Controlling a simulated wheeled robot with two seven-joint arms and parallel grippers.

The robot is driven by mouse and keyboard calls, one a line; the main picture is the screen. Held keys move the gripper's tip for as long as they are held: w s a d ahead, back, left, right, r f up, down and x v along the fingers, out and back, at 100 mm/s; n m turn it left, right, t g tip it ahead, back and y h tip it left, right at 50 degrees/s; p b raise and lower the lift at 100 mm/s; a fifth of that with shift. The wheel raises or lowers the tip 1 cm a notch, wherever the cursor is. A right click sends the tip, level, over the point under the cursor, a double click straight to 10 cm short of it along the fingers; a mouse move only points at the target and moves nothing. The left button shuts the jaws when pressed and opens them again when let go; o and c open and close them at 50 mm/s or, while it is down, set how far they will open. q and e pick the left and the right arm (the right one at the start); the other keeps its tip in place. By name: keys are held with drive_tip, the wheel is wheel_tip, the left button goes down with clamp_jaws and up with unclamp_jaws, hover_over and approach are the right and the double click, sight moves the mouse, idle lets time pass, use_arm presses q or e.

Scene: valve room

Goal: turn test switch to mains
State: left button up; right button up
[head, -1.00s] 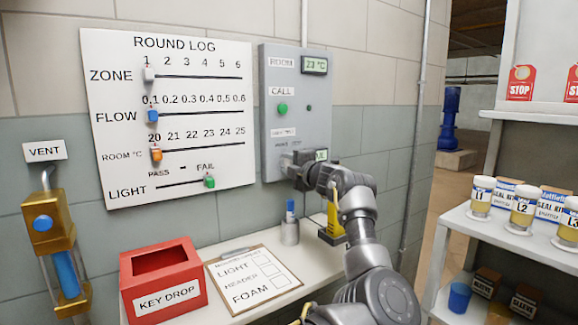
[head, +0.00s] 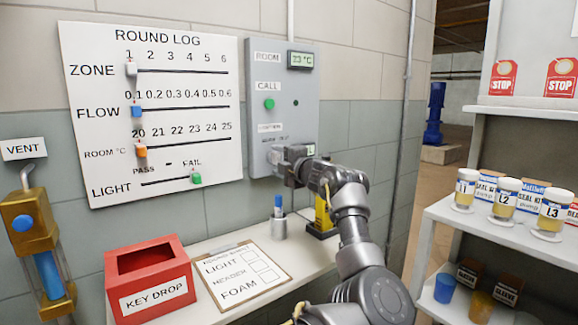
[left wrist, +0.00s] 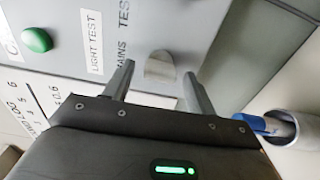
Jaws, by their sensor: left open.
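The grey wall panel (head: 300,100) carries a room display, a green call button (head: 269,104) and small labels. My left gripper (head: 278,158) is at the lower part of this panel and hides the switch there in the head view. In the left wrist view, a rounded grey knob (left wrist: 160,68) sits below the "MAINS TEST" lettering, between the two spread fingertips of my left gripper (left wrist: 159,75). The gripper is open, with gaps showing on both sides of the knob. I cannot tell which way the knob points. My right gripper is not in view.
Below the panel is a shelf with a red key drop box (head: 150,280), a clipboard (head: 243,275), a metal cup (head: 279,228) with a blue-capped item, and a yellow object (head: 323,215). The round log board (head: 150,110) hangs left. Shelves with jars (head: 506,198) stand right.

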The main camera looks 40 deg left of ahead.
use_arm(q)
drive_tip(key=b+v, duration=0.1)
drive_tip(key=v, duration=0.8)
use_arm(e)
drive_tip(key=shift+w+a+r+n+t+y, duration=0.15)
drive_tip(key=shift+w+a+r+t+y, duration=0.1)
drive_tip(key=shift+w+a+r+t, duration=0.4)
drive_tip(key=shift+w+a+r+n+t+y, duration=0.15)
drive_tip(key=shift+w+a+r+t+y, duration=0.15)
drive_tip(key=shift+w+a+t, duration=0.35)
use_arm(q)
drive_tip(key=shift+d, duration=0.15)
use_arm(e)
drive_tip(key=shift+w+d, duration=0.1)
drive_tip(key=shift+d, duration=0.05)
